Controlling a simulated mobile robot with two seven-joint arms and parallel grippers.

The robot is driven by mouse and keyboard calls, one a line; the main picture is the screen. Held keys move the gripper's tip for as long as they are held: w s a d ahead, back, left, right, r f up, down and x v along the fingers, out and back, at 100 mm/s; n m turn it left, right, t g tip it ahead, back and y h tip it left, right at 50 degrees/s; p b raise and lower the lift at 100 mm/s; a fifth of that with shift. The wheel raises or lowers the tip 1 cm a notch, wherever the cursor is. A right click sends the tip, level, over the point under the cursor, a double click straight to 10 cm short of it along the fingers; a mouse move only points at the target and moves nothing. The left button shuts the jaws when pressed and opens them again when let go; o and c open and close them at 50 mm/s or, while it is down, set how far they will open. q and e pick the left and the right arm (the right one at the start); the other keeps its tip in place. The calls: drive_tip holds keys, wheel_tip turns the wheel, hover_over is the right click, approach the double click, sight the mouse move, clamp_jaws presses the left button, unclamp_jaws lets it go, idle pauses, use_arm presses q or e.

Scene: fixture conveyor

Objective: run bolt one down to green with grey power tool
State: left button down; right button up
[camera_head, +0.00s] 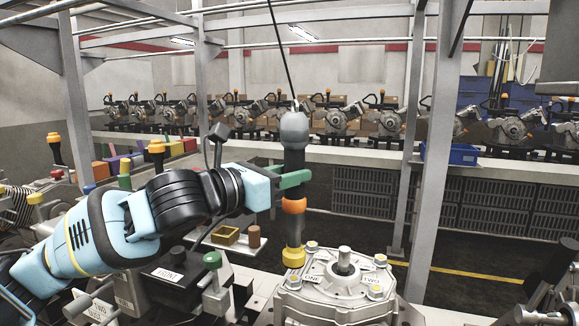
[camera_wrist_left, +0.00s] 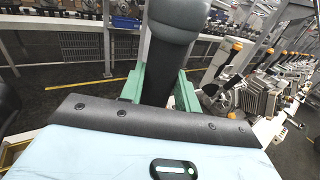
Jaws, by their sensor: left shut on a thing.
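The grey power tool (camera_head: 294,130) hangs upright on a cable, with an orange ring and a yellow tip. My left gripper (camera_head: 292,179) is shut on its body, its green fingers on either side. In the left wrist view the tool (camera_wrist_left: 171,35) stands between the fingers (camera_wrist_left: 160,88). The yellow tip is at the left rim of the grey housing (camera_head: 343,296), just above a yellow-ringed bolt (camera_head: 294,282) beside the label ONE (camera_head: 314,279). I cannot tell whether tip and bolt touch. A TWO label (camera_head: 380,260) is at the right. No green light shows on the bolt.
A small tan tray (camera_head: 226,235) and a brown cylinder (camera_head: 254,237) lie left of the tool. A green-knobbed fixture (camera_head: 213,262) stands below my arm. A metal post (camera_head: 434,150) rises right of the housing. A blue bin (camera_head: 452,153) is on the conveyor behind.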

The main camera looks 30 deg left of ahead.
sight(285, 203)
use_arm(q)
drive_tip(key=shift+f+b, duration=0.35)
drive_tip(key=shift+f, duration=1.2)
use_arm(e)
drive_tip(key=shift+s+a+f, duration=0.15)
drive_tip(key=shift+s+f, duration=0.25)
drive_tip(key=shift+f, duration=0.1)
drive_tip(key=shift+w+r, duration=0.4)
drive_tip(key=shift+r, duration=0.1)
